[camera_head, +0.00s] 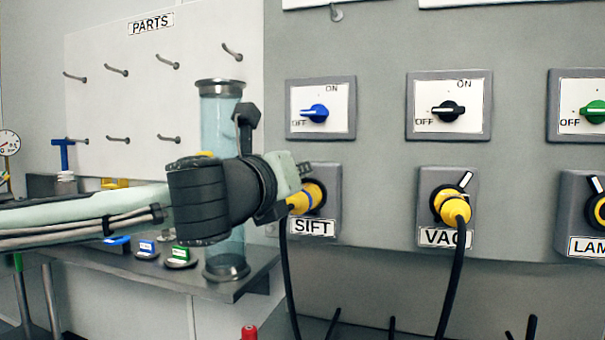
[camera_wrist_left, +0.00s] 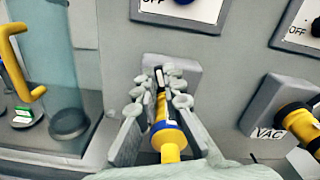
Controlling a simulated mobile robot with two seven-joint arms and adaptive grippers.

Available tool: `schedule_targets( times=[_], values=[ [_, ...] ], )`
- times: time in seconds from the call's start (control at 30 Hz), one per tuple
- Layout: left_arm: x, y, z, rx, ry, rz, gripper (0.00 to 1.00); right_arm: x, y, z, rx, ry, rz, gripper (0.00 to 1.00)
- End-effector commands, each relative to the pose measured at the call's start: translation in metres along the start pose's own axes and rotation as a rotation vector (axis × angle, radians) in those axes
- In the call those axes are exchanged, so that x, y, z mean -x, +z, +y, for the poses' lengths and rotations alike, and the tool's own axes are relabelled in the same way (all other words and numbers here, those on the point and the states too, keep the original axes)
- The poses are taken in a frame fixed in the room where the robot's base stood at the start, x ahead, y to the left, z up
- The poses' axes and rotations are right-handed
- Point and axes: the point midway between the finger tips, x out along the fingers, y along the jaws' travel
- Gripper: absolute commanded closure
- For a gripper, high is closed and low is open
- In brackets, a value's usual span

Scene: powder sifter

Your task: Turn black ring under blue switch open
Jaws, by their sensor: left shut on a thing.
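The blue switch (camera_head: 315,113) is on a white ON/OFF plate at the upper left of the grey panel, its handle pointing left toward OFF. Below it, on the SIFT socket, is the black ring (camera_wrist_left: 160,82) with a white mark. A yellow plug (camera_wrist_left: 168,140) with a blue band sits in this socket; it also shows in the head view (camera_head: 303,199). My left gripper (camera_wrist_left: 163,88) has its fingers on either side of the ring and is shut on it. In the head view my wrist hides part of the ring. My right gripper is not in view.
The VAC socket (camera_head: 440,203) with its yellow plug is to the right, and a LAMP socket (camera_head: 597,210) is farther right. Black cables hang below the plugs. A clear blue cylinder (camera_head: 222,110) stands on the shelf (camera_head: 265,262) behind my left arm.

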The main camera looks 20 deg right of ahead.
Motion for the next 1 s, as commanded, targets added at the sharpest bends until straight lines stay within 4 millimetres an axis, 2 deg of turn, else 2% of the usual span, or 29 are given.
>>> schedule_targets(
  times=[0.33, 0.9, 0.93, 1.0],
  values=[
    [-0.0001, -0.0010, 0.0070, 0.148, 0.001, 0.000, 1.00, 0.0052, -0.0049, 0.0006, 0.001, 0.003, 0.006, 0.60],
    [0.0000, -0.0006, 0.0078, 0.175, 0.001, 0.000, 1.00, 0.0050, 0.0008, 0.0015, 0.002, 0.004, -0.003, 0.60],
    [0.0000, -0.0006, 0.0078, 0.175, 0.001, 0.000, 0.88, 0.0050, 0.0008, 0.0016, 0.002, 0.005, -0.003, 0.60],
    [0.0000, -0.0006, 0.0077, 0.175, 0.001, 0.000, 0.79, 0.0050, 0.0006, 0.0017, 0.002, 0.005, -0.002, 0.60]
  ],
)
